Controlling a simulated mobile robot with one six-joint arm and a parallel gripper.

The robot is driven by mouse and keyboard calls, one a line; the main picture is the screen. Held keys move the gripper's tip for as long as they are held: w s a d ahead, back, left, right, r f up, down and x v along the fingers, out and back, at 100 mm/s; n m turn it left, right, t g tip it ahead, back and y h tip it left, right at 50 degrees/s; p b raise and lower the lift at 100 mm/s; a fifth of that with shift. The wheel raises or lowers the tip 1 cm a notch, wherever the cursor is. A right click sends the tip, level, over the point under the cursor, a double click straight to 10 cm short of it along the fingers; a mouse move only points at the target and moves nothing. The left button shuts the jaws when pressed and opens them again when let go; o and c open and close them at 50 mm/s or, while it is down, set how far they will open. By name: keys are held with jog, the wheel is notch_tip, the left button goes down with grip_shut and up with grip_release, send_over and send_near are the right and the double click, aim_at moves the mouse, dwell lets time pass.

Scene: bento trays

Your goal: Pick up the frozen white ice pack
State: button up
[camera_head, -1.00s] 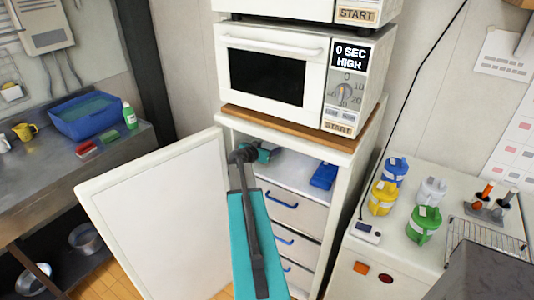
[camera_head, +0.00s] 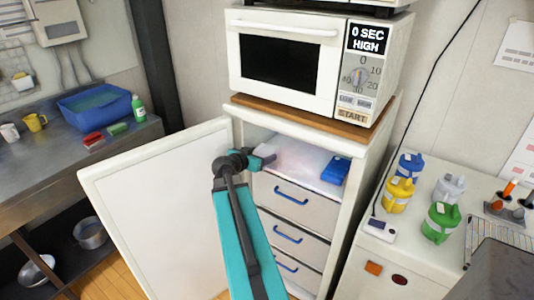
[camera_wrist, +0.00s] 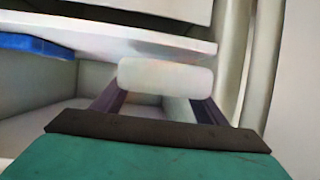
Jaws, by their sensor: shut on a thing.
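The white ice pack (camera_wrist: 165,77) is a pale block with rounded ends, held between the two dark fingers of my gripper (camera_wrist: 162,95) in the wrist view. In the head view my gripper (camera_head: 262,158) is at the open front left of the freezer's top shelf, and a small pale end of the pack shows at its tip. A blue ice pack (camera_head: 336,170) lies on the shelf to the right, apart from my gripper; it also shows at the left of the wrist view (camera_wrist: 38,45).
The freezer door (camera_head: 160,205) stands open to the left, close to my arm. Closed drawers (camera_head: 292,200) are below the shelf. A microwave (camera_head: 290,60) sits on top. Several coloured bottles (camera_head: 398,194) stand on the right counter. A sink counter (camera_head: 60,165) is at the left.

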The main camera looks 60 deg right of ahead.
jog(key=shift+s+a+b, duration=0.15)
jog(key=shift+a+b, duration=0.2)
jog(key=shift+a, duration=2)
